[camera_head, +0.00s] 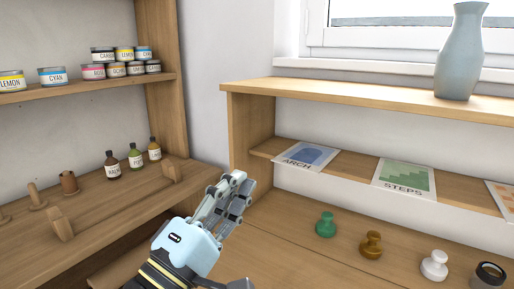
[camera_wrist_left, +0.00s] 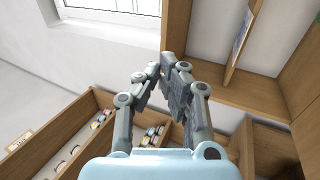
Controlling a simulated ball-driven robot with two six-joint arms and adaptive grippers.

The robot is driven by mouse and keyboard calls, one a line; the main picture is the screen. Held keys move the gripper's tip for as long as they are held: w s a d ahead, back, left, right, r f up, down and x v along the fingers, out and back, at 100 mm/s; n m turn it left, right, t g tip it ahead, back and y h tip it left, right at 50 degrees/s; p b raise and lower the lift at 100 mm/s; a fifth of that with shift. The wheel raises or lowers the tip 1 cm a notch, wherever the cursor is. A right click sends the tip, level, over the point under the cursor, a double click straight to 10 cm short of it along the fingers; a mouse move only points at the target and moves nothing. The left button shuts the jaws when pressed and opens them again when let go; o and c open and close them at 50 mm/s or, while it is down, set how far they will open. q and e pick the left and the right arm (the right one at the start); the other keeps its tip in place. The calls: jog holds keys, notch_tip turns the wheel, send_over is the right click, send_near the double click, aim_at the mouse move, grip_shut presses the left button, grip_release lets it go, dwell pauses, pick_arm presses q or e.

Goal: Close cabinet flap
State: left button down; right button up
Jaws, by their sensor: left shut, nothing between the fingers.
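My left gripper (camera_head: 238,185) is shut and empty, in front of the left end of a wooden cabinet (camera_head: 245,140). In the left wrist view its fingers (camera_wrist_left: 170,68) meet at the tips, with the cabinet's wooden side panel (camera_wrist_left: 178,28) behind them. A flat wooden board (camera_head: 290,235) spreads low in front of the cabinet, with a thin seam across it. I cannot tell for sure whether it is the flap. My right gripper is not in view.
A green stamp (camera_head: 325,224), a brown one (camera_head: 371,245) and a white one (camera_head: 434,265) stand on the wooden surface at right. A vase (camera_head: 460,52) stands on the cabinet top. At left, a shelf unit (camera_head: 160,80) holds ink cans and small bottles.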

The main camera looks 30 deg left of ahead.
pick_arm(q)
jog(key=p+x, duration=0.1)
jog(key=x, duration=0.5)
jog(key=shift+w+p, duration=0.25)
jog(key=shift+p, duration=0.1)
jog(key=shift+r, duration=0.1)
dwell(1.0)
